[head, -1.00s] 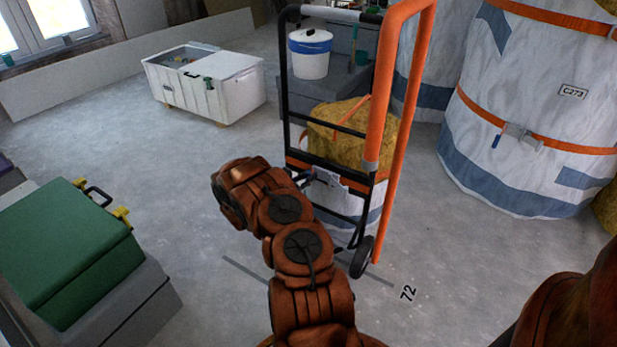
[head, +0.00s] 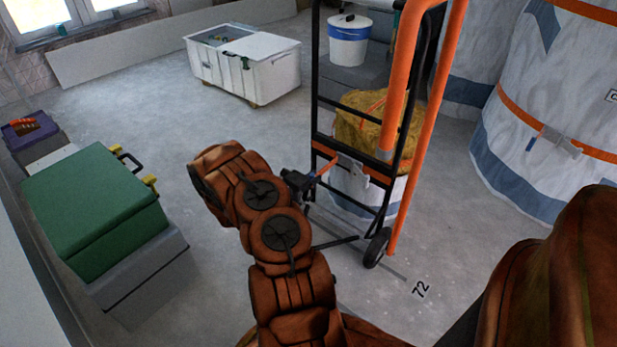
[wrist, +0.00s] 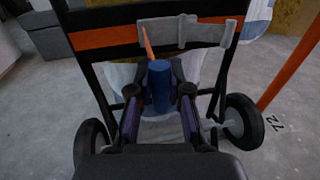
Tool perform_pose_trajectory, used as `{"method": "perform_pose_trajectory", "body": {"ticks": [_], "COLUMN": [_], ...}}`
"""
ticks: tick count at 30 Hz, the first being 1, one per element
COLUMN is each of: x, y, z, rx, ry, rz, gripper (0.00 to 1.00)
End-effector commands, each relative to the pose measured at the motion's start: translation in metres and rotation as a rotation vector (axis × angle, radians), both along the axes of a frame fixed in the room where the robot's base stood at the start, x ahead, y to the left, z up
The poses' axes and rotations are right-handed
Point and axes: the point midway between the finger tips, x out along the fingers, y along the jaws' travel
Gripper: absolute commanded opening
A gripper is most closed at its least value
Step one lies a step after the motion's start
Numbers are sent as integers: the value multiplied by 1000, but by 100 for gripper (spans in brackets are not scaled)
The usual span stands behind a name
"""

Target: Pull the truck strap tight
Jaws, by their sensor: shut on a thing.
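The hand truck (head: 318,100) stands upright with a black frame. Its orange strap (head: 378,177) runs across the frame, low in front of a white sack with a yellow-brown top. A grey buckle (head: 351,167) sits on the strap; it also shows in the wrist view (wrist: 186,33). My gripper (head: 303,184) is in front of the buckle, apart from the frame. In the wrist view its fingers are shut on the blue strap end (wrist: 159,86). A short orange tail (wrist: 148,45) runs from that end to the buckle and looks straight.
Large white sacks (head: 545,120) stand behind right. A white bin (head: 245,68) is at the back. A green case (head: 95,195) on a grey box stands left of my arm. An orange bar (head: 425,150) rises beside the truck. The floor between bin and truck is clear.

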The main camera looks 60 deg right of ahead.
Motion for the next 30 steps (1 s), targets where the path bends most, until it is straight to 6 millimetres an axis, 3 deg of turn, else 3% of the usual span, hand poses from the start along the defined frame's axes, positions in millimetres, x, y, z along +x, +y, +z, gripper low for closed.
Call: {"method": "perform_pose_trajectory", "body": {"ticks": [3, 4, 11, 23, 30], "x": [0, 0, 0, 4, 18], "y": [1, 1, 1, 5, 36], "z": [-1, -1, -1, 0, 0], "rx": [3, 3, 2, 1, 1], "ry": [1, 2, 1, 2, 2], "rz": [0, 0, 0, 4, 7], "gripper": [0, 20, 44, 44, 44]}}
